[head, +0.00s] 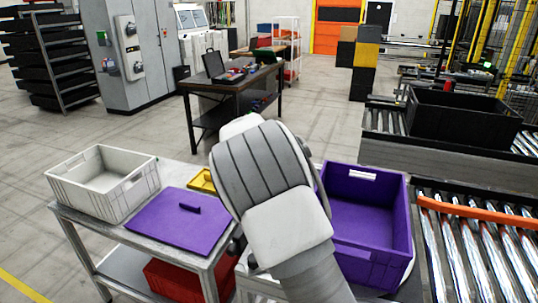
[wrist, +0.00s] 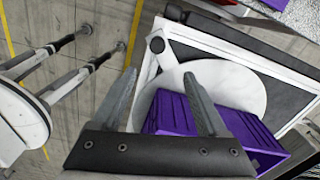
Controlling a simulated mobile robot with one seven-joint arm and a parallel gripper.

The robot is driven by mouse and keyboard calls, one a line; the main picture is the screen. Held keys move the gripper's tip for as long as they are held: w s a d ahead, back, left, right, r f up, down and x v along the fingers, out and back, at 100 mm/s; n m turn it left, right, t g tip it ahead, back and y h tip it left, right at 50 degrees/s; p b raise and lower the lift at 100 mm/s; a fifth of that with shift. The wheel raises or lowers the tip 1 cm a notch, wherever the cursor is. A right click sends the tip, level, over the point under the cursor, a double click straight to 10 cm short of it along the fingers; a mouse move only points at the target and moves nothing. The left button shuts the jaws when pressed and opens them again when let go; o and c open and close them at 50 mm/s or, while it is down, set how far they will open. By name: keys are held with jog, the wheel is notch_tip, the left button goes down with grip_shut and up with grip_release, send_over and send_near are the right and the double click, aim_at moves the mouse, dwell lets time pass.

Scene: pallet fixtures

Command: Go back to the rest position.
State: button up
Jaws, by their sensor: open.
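My gripper (wrist: 158,82) shows in the wrist view with its two fingers spread apart and nothing between them. Beyond the fingers is a purple crate (wrist: 238,122), standing on a white round surface (wrist: 235,84). In the head view my arm fills the middle, and its links hide the gripper there. The purple crate (head: 368,216) stands just right of my arm and looks empty; my arm covers part of its left side.
Left of my arm, a grey cart (head: 112,231) carries a light grey crate (head: 104,184), a purple lid (head: 178,222) and a partly hidden yellow item (head: 203,181). A red crate (head: 177,279) sits below. Right are roller conveyors (head: 484,255) with a black crate (head: 462,118).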

jog(key=s+d+r+n+t+y, duration=0.2)
jog(key=s+d+r+n, duration=0.6)
jog(key=s+d+r, duration=0.6)
jog(key=s+d+r+n+t+h, duration=0.1)
jog(key=s+d+n, duration=0.3)
jog(key=s, duration=0.4)
jog(key=s+d+r+n+t+h, duration=0.1)
jog(key=s+d+r+n+t, duration=0.1)
jog(key=s+d+n, duration=0.3)
jog(key=s+n, duration=0.1)
jog(key=s, duration=0.2)
jog(key=shift+s+n+t, duration=0.15)
jog(key=shift+n+t, duration=0.15)
jog(key=shift+n, duration=0.1)
